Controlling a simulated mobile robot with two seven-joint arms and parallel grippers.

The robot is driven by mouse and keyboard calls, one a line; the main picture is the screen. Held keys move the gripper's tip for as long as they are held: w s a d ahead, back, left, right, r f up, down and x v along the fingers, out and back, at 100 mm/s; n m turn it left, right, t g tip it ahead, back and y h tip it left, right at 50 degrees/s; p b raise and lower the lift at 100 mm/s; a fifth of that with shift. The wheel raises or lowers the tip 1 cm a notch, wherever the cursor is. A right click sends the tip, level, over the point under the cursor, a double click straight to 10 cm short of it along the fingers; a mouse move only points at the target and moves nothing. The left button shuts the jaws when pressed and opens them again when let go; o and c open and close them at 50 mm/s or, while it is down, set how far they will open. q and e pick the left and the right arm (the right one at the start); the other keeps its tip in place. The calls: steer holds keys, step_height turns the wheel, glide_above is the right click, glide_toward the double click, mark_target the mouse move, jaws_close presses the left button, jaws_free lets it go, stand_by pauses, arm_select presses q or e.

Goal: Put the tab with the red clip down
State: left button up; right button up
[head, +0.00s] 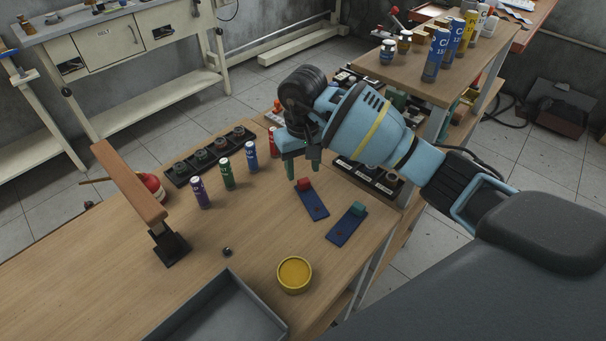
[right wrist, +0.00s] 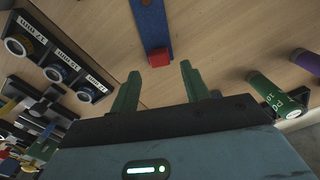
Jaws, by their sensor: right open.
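A blue tab with a red clip (head: 304,184) lies flat on the wooden table (head: 250,235) in the head view. The blue tab body (head: 314,204) points toward the front right. Beside it lies a second blue tab with a teal clip (head: 347,223). My right gripper (head: 302,167) is above the table by the red clip's far end, open and empty. In the right wrist view, the red clip (right wrist: 159,57) and blue strip (right wrist: 152,22) show just beyond and between the green fingers (right wrist: 159,90). They look apart from the fingers. My left gripper is not in view.
Several coloured cylinders, such as the green one (head: 227,173), stand left of my gripper. A yellow round container (head: 294,275) and a grey tray (head: 225,315) are nearer. A labelled black rack (head: 368,179) sits right of the gripper. An orange-topped stand (head: 130,185) is at left.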

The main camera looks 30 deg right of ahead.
step_height(320, 180, up, 8)
steer(key=shift+r, duration=0.15)
stand_by(0.6)
